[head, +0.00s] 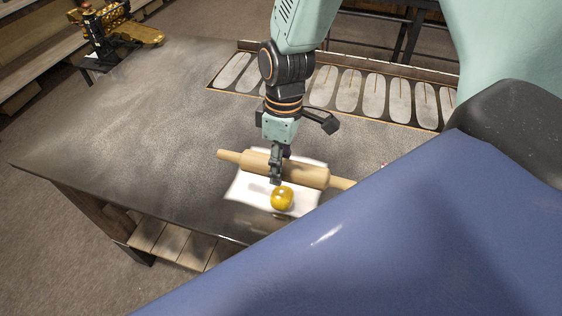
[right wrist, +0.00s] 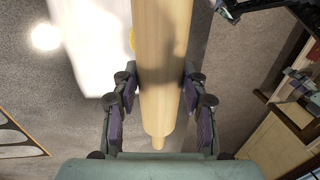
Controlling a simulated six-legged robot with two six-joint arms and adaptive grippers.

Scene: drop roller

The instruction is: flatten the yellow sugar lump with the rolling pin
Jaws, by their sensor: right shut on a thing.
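The yellow sugar lump (head: 282,198) is a rounded, glossy ball on a white sheet (head: 243,192) near the table's front edge. The wooden rolling pin (head: 310,176) lies across the view just behind the lump, over the sheet. Whether pin and lump touch, I cannot tell. My right gripper (head: 276,176) comes down from above and is shut on the pin's barrel. In the right wrist view the pin (right wrist: 164,50) runs between the fingers (right wrist: 156,98), and a yellow sliver of the lump (right wrist: 132,40) shows at its left edge. My left gripper does not show.
A dark tray of pale oval slots (head: 349,90) lies along the table's back edge. A brass-coloured device on a black stand (head: 112,35) is at the far left corner. The left part of the grey table (head: 110,130) is clear. My blue body hides the front right.

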